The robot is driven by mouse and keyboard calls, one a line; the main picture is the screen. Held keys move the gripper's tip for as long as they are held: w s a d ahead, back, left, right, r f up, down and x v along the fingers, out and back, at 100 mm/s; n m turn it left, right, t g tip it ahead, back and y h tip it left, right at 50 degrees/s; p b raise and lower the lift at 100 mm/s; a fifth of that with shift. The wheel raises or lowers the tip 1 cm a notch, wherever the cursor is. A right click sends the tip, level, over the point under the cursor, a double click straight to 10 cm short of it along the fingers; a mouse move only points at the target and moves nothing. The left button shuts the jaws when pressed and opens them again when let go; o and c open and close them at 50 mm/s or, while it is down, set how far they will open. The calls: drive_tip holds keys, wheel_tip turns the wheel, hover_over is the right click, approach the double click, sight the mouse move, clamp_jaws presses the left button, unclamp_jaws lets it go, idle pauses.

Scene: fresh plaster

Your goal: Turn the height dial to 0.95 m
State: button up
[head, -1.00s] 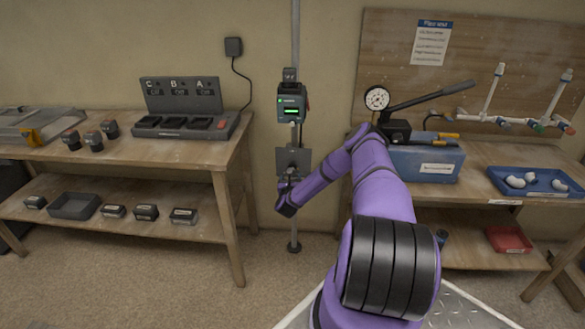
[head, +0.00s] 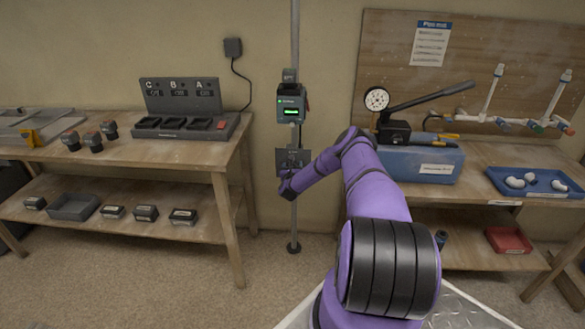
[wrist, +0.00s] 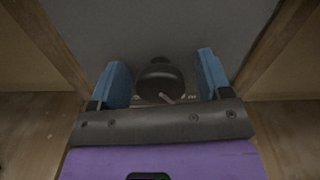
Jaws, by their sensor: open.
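The dark round height dial (wrist: 160,78) sits on a grey plate (wrist: 158,28) in the wrist view, with a pale pointer mark at its lower edge. My gripper (wrist: 163,75) is open, with one blue finger on each side of the dial and a gap showing on both sides. In the head view the plate (head: 284,155) is on the vertical pole (head: 295,220), and my gripper (head: 290,168) is in front of it. The dial is hard to make out there. The scale markings near the dial are too small to read.
A device with a green-lit display (head: 291,104) is on the pole above the plate. A wooden bench (head: 180,152) with a charger (head: 185,124) stands left. Another bench with a blue box (head: 428,166) and pump stands right.

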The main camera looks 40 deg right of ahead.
drive_tip(key=c, duration=0.9)
